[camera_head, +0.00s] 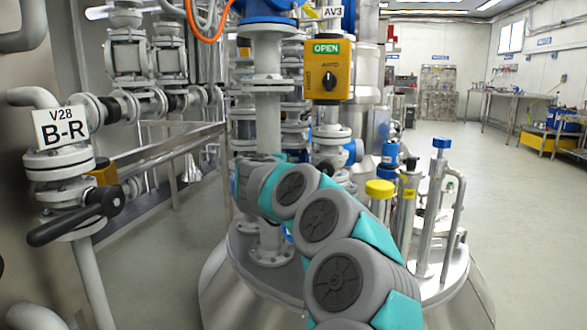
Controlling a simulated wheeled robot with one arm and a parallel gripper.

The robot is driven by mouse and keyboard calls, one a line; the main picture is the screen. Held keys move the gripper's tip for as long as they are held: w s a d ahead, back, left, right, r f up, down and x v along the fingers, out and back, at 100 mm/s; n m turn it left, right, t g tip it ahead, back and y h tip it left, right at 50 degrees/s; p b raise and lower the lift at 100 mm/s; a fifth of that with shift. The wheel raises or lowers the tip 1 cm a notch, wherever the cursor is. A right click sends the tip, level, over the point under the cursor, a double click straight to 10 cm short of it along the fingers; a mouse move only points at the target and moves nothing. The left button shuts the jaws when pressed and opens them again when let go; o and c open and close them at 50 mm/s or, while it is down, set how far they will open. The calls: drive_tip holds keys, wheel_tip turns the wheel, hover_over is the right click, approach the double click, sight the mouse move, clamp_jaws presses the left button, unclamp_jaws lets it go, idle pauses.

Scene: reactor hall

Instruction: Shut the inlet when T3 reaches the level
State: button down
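A yellow valve control box (329,70) hangs in the upper middle. It has a green OPEN sign (326,48), a black selector knob (329,81) and AUTO and HAND markings; an AV3 tag (332,12) is above it. At left is a hand valve (60,165) with a V28 B-R tag (61,127) and a black lever (75,218) slanting across the pipe. My arm reaches up from the bottom to the middle, below the yellow box. My gripper is not visible. I see no T3 label or level reading.
A steel vessel (235,290) with pipes and fittings on its lid stands in front, including a yellow cap (379,189). A steel rail (165,152) runs at left. Open floor (510,230) lies to the right, with benches (510,97) beyond.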

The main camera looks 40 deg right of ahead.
drive_tip(key=shift+r, duration=0.2)
drive_tip(key=c, duration=0.7)
unclamp_jaws()
drive_tip(key=shift+f, duration=0.1)
drive_tip(key=v, duration=0.8)
